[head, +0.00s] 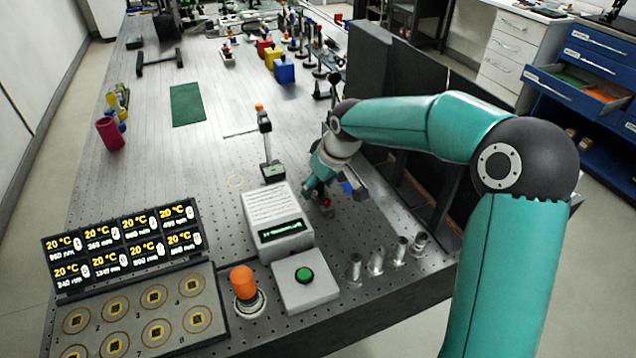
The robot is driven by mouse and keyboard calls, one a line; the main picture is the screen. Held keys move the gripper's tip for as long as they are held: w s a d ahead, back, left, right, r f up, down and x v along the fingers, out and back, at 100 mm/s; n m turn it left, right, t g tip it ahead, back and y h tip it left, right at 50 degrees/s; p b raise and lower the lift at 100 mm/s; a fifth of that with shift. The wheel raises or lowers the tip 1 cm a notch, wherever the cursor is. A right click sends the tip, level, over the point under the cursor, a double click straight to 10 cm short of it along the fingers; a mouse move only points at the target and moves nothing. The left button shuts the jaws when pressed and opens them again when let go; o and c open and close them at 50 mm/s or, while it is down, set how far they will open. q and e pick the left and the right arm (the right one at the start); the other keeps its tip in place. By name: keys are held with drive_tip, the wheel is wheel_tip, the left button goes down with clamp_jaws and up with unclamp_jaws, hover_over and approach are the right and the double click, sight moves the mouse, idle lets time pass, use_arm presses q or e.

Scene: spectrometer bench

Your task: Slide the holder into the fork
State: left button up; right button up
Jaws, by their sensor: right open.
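My right gripper (325,192) is open, low over the bench just right of the grey display box. A small red-topped piece (326,203) is close under its fingers, and a blue piece (347,187) is beside it; contact cannot be told. A dark upright post with an orange top (265,124) stands on a small base (273,171) left of the gripper. An orange cylinder (243,283) stands upright in a round base at the front. I cannot tell for certain which pieces are the holder and the fork. My left gripper is out of view.
The grey display box (279,220) and green-button box (305,283) stand near the front edge. Several metal posts (375,262) are right of them. A heater panel (150,318) fills the front left. Dark panels (390,90) stand behind my right arm. The bench's left middle is mostly clear.

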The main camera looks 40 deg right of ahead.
drive_tip(key=shift+r, duration=0.15)
drive_tip(key=v, duration=1.1)
drive_tip(key=shift+s+r, duration=0.2)
drive_tip(key=shift+r, duration=0.1)
